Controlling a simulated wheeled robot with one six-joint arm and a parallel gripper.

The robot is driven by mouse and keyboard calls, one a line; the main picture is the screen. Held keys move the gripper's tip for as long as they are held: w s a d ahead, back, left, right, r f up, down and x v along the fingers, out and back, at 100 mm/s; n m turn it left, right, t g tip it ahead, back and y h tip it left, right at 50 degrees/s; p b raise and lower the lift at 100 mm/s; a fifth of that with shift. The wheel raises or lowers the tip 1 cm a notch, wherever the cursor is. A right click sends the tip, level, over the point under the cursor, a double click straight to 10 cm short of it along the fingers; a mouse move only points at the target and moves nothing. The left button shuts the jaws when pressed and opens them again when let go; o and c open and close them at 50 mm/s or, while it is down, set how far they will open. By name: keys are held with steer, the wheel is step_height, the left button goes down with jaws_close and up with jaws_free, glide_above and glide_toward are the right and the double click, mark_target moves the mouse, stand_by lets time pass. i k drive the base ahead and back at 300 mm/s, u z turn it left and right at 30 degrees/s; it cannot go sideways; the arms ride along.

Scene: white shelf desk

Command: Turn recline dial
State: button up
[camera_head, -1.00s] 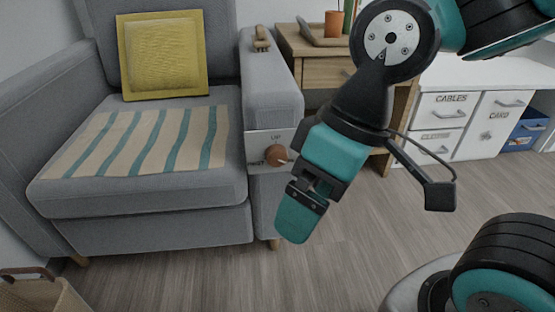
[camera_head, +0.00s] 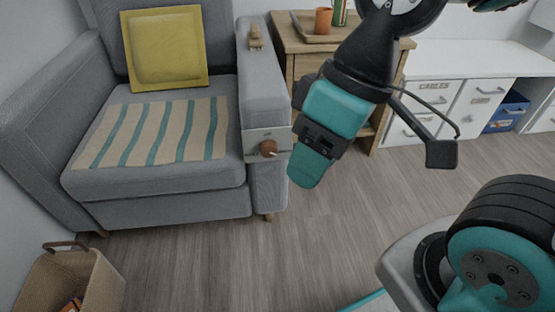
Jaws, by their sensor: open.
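The recline dial is a round brown knob (camera_head: 268,148) on a pale plate (camera_head: 252,137) at the front of the grey armchair's right armrest. A small light pointer shows on its right side, and the lettering on the plate is too small to read. My gripper (camera_head: 304,178) is just right of the dial and a little lower in the picture, apart from it, pointing down. I see it from the side, with one teal finger in front, and nothing shows in it. The gap between the fingers is hidden.
The armchair (camera_head: 165,196) holds a striped cloth and a yellow cushion (camera_head: 165,48). A wooden side table (camera_head: 290,38) stands behind my arm, with white drawers (camera_head: 432,92) to the right. A wicker basket (camera_head: 40,285) is at lower left.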

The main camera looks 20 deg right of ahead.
mark_target(268, 148)
steer(key=k, duration=1.15)
steer(key=z, duration=0.35)
steer(key=i, duration=0.75)
steer(key=z, duration=0.6)
